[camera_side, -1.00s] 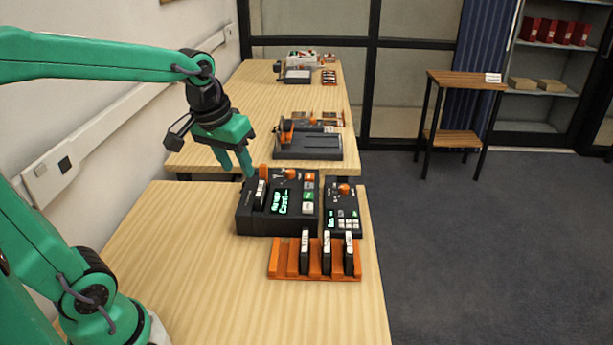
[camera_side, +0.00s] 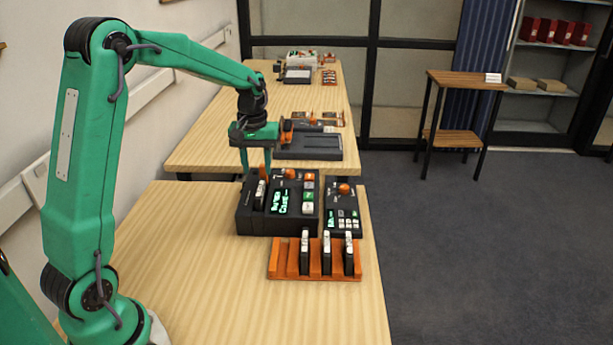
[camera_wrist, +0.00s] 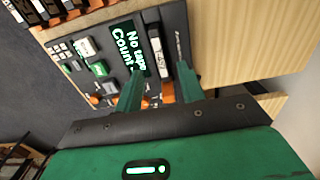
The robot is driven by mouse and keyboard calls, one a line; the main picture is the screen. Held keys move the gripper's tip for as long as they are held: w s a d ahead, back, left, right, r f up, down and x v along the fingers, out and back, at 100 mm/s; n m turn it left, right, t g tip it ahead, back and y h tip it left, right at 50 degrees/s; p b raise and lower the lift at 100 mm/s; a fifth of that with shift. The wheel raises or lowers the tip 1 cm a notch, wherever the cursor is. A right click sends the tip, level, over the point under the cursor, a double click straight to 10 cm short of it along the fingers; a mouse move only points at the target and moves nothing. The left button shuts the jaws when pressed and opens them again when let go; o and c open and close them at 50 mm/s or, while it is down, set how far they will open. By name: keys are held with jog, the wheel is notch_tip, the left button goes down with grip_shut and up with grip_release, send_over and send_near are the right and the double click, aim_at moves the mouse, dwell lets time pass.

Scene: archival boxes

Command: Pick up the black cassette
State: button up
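A black cassette with a pale label (camera_side: 260,194) stands upright in the left part of the black tape deck (camera_side: 245,217). In the wrist view the cassette (camera_wrist: 154,58) shows beside the deck's lit green screen, ahead of the gap between my fingers. My gripper (camera_side: 256,170) is open and points down at the deck's back left edge. In the wrist view its two fingers (camera_wrist: 159,70) are apart with nothing held. Several other black cassettes, such as the middle one (camera_side: 326,254), stand in the orange rack (camera_side: 287,272) in front of the deck.
An orange peg (camera_side: 264,171) stands right behind the cassette, close to my fingers. A smaller black keypad unit (camera_side: 342,212) stands to the right of the deck. A second table (camera_side: 225,135) with more devices is behind. The near table's left front (camera_side: 200,265) is clear.

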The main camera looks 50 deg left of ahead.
aim_at(260, 188)
jog(key=shift+w+a+f, duration=0.15)
jog(key=shift+a+f, duration=0.05)
jog(key=shift+f, duration=1.3)
jog(key=shift+w+f, duration=0.2)
jog(key=shift+f, duration=2.4)
grip_shut()
